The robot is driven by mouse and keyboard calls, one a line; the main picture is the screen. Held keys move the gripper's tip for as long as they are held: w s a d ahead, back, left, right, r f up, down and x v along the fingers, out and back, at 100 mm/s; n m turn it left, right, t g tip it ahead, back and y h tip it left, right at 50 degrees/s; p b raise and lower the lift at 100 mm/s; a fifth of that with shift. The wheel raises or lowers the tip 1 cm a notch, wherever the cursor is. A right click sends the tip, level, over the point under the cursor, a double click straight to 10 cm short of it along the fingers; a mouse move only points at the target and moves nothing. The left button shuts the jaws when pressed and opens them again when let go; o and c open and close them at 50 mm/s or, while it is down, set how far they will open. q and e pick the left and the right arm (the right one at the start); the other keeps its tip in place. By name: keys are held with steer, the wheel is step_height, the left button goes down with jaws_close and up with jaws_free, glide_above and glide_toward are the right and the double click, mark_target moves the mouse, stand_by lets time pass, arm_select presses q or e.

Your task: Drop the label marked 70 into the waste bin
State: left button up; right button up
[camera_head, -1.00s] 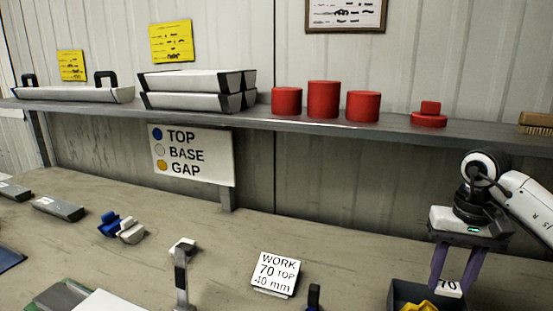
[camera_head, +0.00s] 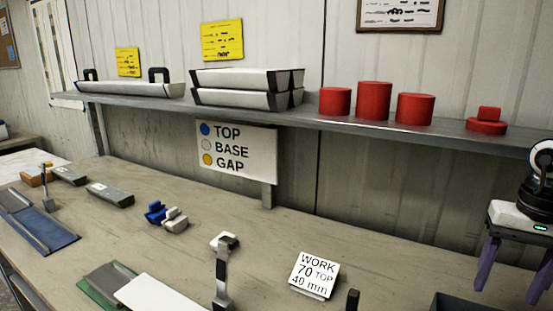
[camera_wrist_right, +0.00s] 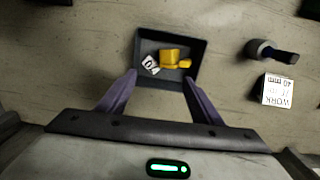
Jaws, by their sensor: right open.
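The small white label (camera_wrist_right: 151,65) with dark digits lies tilted inside the dark waste bin (camera_wrist_right: 196,75), beside yellow pieces (camera_wrist_right: 174,57). In the head view only a top corner of the bin (camera_head: 462,303) shows at the bottom edge, and the label is out of view there. My right gripper (camera_head: 507,290) is open and empty, its purple fingers apart. In the right wrist view its fingertips (camera_wrist_right: 159,76) appear on either side of the bin. My left gripper is not in view.
A WORK 70 TOP card (camera_head: 314,276) stands left of the bin, near a dark upright piece (camera_head: 352,299). A grey upright tool (camera_head: 222,276) and blue and white clips (camera_head: 165,216) are further left. The shelf (camera_head: 443,132) with red cylinders (camera_head: 374,100) runs behind.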

step_height(320, 180, up, 7)
steer(key=shift+f, duration=0.2)
stand_by(0.4)
